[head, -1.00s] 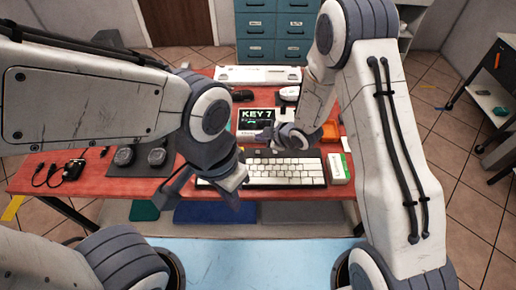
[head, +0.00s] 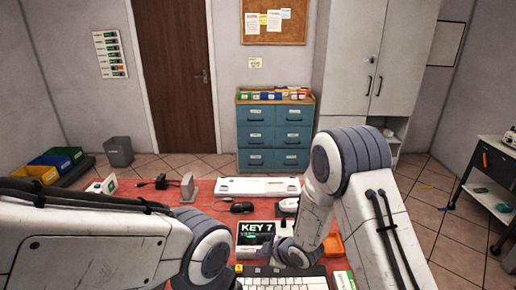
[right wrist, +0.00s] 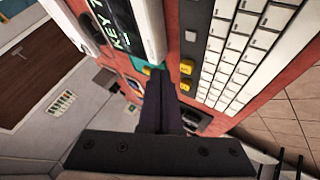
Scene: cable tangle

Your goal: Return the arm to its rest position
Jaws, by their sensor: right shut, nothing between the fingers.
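My right arm (head: 370,180) reaches from the lower right over the red table, with its gripper (head: 264,252) low between the black KEY 7 display (head: 256,232) and the white keyboard (head: 285,283). In the right wrist view the gripper (right wrist: 160,78) is shut and empty, its dark fingers together. The display (right wrist: 122,22) and the keyboard (right wrist: 240,45) lie on either side of the fingertips. My left arm (head: 90,245) comes in from the lower left. Its gripper is below the edge of the head view.
A white bar-shaped device (head: 258,187) lies at the table's back. A black mouse (head: 236,207), a white mouse (head: 289,205) and an orange tray (head: 334,244) are near the right arm. Blue drawers (head: 275,135) stand behind the table; a cart (head: 490,175) stands at right.

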